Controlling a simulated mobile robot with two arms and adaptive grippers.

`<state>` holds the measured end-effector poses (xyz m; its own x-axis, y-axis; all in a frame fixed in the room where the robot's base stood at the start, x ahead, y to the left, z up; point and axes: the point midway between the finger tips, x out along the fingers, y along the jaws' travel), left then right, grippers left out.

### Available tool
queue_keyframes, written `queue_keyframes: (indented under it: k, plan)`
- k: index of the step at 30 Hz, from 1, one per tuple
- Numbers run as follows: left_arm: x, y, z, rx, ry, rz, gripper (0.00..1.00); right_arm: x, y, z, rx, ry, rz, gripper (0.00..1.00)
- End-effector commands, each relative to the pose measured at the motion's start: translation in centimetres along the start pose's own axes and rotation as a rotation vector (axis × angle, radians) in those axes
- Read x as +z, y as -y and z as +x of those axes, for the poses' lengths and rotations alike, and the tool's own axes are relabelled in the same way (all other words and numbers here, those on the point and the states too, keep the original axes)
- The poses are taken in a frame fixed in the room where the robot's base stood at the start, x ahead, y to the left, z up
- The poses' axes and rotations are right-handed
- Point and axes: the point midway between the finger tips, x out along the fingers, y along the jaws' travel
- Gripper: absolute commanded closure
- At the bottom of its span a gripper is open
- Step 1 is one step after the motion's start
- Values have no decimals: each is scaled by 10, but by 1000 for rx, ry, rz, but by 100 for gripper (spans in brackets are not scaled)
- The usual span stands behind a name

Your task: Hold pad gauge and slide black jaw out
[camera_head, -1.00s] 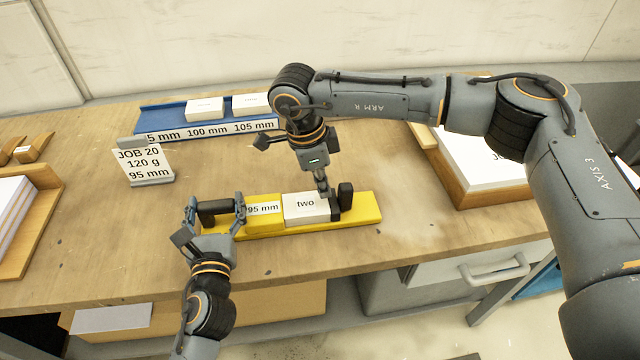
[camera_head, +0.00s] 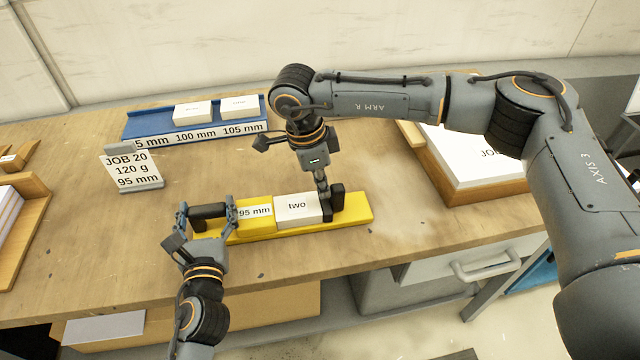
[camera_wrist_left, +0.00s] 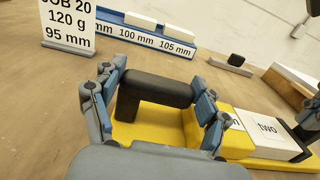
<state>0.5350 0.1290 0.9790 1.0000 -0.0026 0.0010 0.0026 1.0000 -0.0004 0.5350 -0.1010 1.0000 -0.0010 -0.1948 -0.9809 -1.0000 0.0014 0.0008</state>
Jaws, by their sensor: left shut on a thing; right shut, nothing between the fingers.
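The yellow pad gauge (camera_head: 350,216) lies on the bench with a 95 mm label (camera_head: 255,211). A white block marked "two" (camera_head: 298,208) sits on it beside the label. The black jaw (camera_head: 338,199) stands at the gauge's right part, just right of that block. My left gripper (camera_head: 207,212) is shut on the gauge's black handle (camera_wrist_left: 155,88), a finger at each end.
A blue rack (camera_head: 128,128) with white blocks and size labels stands behind. A JOB 20 sign (camera_head: 132,168) reads 120 g, 95 mm. A wooden tray (camera_head: 490,194) with white sheets is at right. Bare bench lies between the gauge and this tray.

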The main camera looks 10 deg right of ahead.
Motion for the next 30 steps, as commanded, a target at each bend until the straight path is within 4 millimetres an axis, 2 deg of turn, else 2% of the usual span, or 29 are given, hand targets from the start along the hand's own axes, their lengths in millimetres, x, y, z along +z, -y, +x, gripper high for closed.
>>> queue_keyframes:
  k: [30]
  plan:
    - [-1,-3,0,8,-2,-1,83,-24,1,6,0,-9,7,100]
